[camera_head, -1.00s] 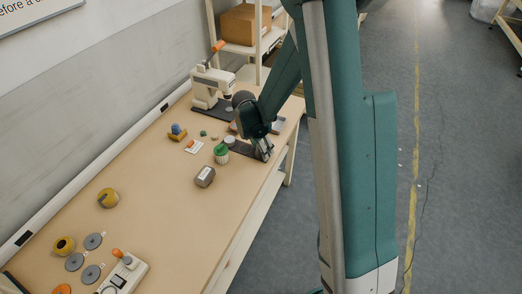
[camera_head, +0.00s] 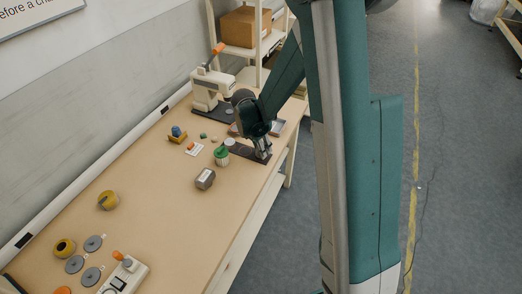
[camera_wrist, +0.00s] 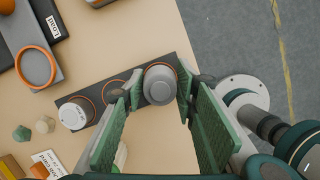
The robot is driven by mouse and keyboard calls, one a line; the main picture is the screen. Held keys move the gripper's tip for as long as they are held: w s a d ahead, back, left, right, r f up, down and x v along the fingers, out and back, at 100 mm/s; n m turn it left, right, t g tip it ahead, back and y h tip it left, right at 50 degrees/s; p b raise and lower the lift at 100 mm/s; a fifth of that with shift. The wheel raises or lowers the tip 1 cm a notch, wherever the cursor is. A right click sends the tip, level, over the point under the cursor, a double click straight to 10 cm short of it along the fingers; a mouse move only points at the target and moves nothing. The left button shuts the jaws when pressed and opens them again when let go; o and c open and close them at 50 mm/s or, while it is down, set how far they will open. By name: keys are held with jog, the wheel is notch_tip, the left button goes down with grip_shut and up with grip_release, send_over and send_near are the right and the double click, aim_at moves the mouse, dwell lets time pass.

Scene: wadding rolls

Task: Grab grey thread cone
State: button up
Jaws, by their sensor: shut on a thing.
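The grey thread cone (camera_wrist: 160,86) stands between the fingertips of my gripper (camera_wrist: 159,92) in the wrist view, seen from above with a round grey top. Both green-padded fingers close on its sides. It is at an orange-ringed place on a dark rack (camera_wrist: 89,96), at the rack's right end; whether its foot touches the rack is hidden. In the head view my gripper (camera_head: 262,150) is low over the table's right edge, and the cone is too small and covered to make out there.
A white-topped cone (camera_wrist: 74,113) stands at the rack's left end, with an empty ring between. A green-and-white spool (camera_head: 221,155) and a grey block (camera_head: 205,179) are nearby on the table (camera_head: 160,215). A press (camera_head: 211,95) stands behind.

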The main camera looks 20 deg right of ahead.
jog(key=shift+r+p, duration=0.55)
jog(key=shift+r, duration=3.6)
